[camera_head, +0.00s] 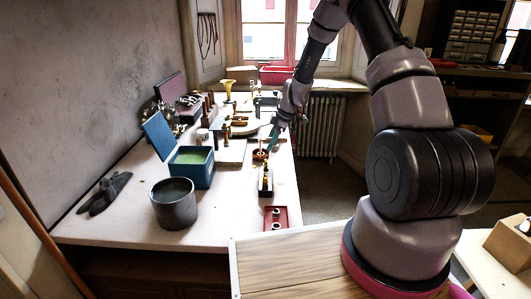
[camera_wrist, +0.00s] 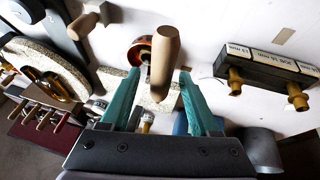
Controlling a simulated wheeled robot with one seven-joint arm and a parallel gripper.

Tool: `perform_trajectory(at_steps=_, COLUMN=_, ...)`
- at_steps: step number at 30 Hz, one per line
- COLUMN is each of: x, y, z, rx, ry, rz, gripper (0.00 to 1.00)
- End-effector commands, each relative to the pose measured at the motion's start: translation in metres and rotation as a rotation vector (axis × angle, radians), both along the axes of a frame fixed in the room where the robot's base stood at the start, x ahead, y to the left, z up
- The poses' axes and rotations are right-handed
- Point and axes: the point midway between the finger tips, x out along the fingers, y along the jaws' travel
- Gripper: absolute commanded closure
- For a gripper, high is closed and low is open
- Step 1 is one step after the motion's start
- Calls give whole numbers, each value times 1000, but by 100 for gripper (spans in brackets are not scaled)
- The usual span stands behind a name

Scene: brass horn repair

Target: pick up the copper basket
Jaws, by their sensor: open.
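A small round copper-red dish, which looks like the copper basket (camera_head: 259,155), sits on the white workbench near its right edge. In the wrist view the copper basket (camera_wrist: 139,51) shows just beyond my fingertips, partly covered by a pale wooden handle (camera_wrist: 165,55). I cannot tell whether the handle belongs to it. My gripper (camera_head: 272,143) is just above and beside the basket, pointing down. In the wrist view its two teal fingers (camera_wrist: 158,73) stand apart, with the handle appearing between them. I see no contact with the handle.
A dark labelled block with brass pins (camera_head: 265,187) stands close in front of the basket. A red tray with rings (camera_head: 275,218), a grey pot (camera_head: 173,208) and a blue box (camera_head: 191,172) are on the bench. Brass parts crowd the back; the front middle is clear.

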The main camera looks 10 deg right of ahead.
Motion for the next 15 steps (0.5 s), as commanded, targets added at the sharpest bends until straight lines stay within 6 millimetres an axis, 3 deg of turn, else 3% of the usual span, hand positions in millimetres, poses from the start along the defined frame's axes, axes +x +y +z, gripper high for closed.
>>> perform_trajectory(at_steps=3, x=0, y=0, z=0, rx=0, ry=0, rz=0, gripper=38)
perform_trajectory(at_steps=4, x=0, y=0, z=0, rx=0, ry=0, rz=0, gripper=46)
perform_trajectory(at_steps=8, x=0, y=0, z=0, rx=0, ry=0, rz=0, gripper=95)
perform_trajectory(at_steps=9, x=0, y=0, z=0, rx=0, ry=0, rz=0, gripper=100)
perform_trajectory(at_steps=15, x=0, y=0, z=1, rx=0, ry=-1, rz=0, gripper=100)
